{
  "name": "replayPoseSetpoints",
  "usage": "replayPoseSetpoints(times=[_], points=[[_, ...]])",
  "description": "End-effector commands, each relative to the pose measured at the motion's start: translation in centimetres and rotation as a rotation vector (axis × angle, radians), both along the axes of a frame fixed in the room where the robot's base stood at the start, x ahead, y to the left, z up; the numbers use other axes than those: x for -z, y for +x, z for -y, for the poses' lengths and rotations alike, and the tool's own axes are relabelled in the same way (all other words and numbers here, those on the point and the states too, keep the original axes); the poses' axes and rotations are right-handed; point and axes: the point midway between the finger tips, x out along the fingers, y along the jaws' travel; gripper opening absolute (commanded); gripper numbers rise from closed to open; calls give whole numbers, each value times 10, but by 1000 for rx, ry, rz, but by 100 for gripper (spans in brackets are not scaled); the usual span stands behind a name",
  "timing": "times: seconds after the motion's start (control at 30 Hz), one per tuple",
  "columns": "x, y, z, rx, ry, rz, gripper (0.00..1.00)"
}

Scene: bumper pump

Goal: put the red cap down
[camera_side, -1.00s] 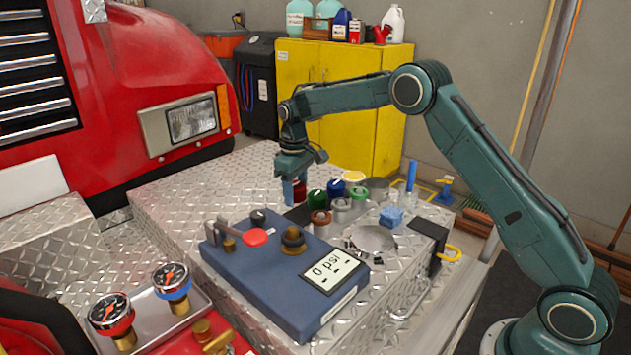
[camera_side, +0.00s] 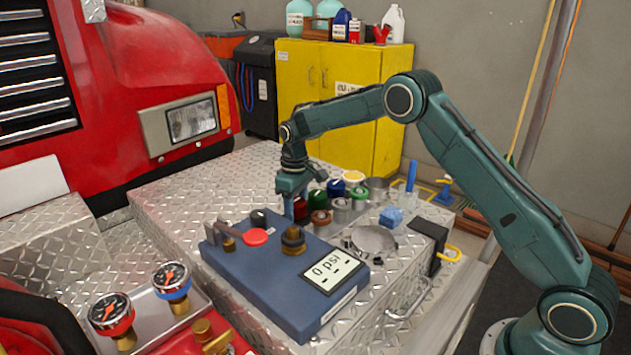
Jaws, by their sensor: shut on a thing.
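My gripper points down and is shut on the red cap, just behind the blue pump box (camera_side: 270,280) and at the left end of a group of caps. I cannot tell whether the cap touches the surface below. A green cap (camera_side: 317,200), a blue cap (camera_side: 335,188) and a brown cap (camera_side: 321,218) stand close to its right.
A yellow-topped cap (camera_side: 354,177), a second green cap (camera_side: 360,193) and a silver cap (camera_side: 342,205) stand further right. The diamond-plate top (camera_side: 190,205) is clear on the left.

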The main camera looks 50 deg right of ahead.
Motion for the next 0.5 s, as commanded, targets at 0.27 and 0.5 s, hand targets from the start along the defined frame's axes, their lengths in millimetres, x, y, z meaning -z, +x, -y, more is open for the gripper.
replayPoseSetpoints(times=[0.27, 0.5], points=[[4, 0, 0, 0, 0, 2, 18], [9, 0, 0, 0, 0, 1, 18]])
